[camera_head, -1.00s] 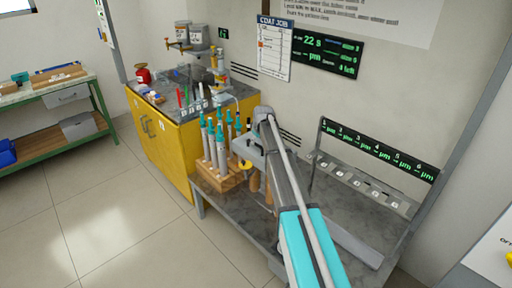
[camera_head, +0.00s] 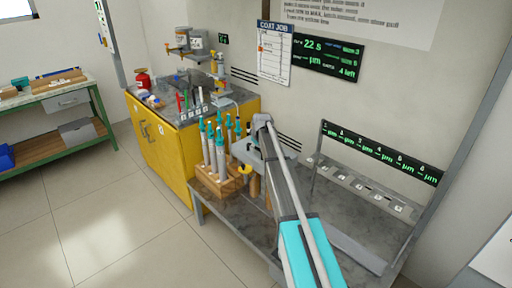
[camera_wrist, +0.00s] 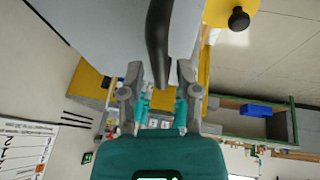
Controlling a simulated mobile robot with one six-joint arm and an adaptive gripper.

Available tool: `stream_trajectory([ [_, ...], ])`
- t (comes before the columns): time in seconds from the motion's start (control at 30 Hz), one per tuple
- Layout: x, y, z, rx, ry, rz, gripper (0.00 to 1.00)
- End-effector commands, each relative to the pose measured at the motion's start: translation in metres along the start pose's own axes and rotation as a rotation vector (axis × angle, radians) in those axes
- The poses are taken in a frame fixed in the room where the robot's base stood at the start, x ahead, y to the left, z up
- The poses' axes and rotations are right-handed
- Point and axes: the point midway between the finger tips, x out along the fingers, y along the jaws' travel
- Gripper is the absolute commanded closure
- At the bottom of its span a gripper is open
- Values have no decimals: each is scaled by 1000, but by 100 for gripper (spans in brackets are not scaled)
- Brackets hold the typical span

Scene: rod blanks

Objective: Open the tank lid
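In the wrist view a broad grey surface (camera_wrist: 105,30), which looks like the tank's lid, fills the upper left. A black curved handle (camera_wrist: 158,40) stands out in front of it. My gripper (camera_wrist: 161,72) is open, with the handle's lower end between its two fingers and a visible gap on each side. A yellow disc with a black knob (camera_wrist: 238,18) is at upper right. I see no raised lid.
A wooden rack (camera_head: 218,187) of teal-topped rods stands just left of the tank on the grey bench. A numbered slot rack (camera_head: 365,187) is to the right. A yellow cabinet (camera_head: 165,150) stands behind left. The floor (camera_head: 95,230) at left is clear.

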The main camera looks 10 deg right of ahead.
Motion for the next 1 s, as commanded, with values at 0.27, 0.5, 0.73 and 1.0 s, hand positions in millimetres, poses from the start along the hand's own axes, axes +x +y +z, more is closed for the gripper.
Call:
stream_trajectory([
  [0.27, 0, 0, 0, 0, 0, 0, 100],
  [0.5, 0, -1, 0, 0, 0, -2, 100],
  [0.73, -2, -3, -6, 1, 1, -20, 100],
  [1.0, -5, -10, -18, 0, 5, -57, 100],
])
